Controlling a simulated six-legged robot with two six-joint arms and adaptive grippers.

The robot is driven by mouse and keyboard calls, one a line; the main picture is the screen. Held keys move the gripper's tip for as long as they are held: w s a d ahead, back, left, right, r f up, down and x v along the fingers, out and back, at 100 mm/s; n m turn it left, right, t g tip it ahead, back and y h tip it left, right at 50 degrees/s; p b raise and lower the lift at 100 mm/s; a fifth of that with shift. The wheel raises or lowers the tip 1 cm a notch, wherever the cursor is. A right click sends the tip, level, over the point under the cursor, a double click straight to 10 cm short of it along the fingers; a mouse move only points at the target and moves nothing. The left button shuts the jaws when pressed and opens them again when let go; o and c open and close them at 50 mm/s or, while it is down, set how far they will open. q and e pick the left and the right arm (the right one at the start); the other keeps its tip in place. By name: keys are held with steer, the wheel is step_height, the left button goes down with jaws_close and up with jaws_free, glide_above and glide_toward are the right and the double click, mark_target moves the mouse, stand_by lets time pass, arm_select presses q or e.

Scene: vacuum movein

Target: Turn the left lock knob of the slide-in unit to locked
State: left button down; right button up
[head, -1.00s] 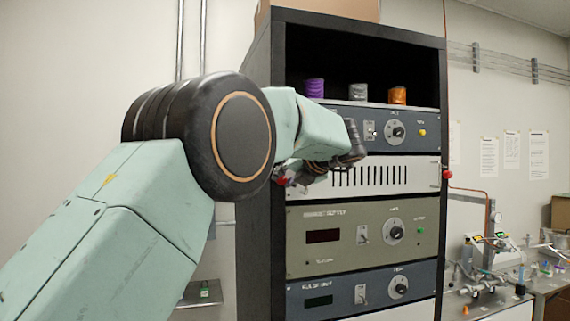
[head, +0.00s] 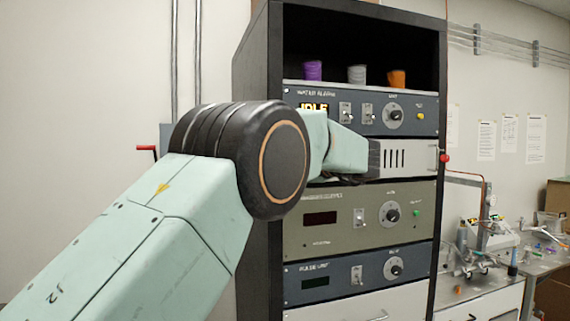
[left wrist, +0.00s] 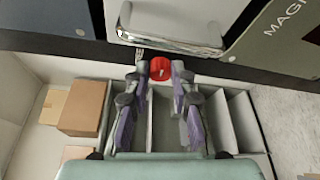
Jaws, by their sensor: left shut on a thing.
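In the left wrist view, the red left lock knob (left wrist: 160,68) sits between the fingertips of my left gripper (left wrist: 159,74), which is shut on it. A small pale mark shows on the knob's face. In the head view, my left arm hides this knob and most of the gripper. The slide-in unit (head: 402,158) is the white slotted panel in the rack; my arm covers its left part. Its red right knob (head: 445,158) is at the right edge. My right gripper is in neither view.
A metal handle (left wrist: 172,38) is close above the fingertips in the wrist view. Cardboard boxes (left wrist: 78,108) lie below left. Dark rack panels (head: 355,278) with knobs and switches sit above and below the unit. A bench (head: 490,270) with fittings stands at right.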

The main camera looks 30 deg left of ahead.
arm_select(q)
steer(key=shift+m, duration=0.4)
steer(key=c, duration=1.1)
jaws_free()
steer(key=v, duration=1.1)
steer(key=shift+d+f, duration=0.1)
steer(key=shift+d, duration=0.35)
steer(key=shift+s+d, duration=0.1)
steer(key=shift+d, duration=0.05)
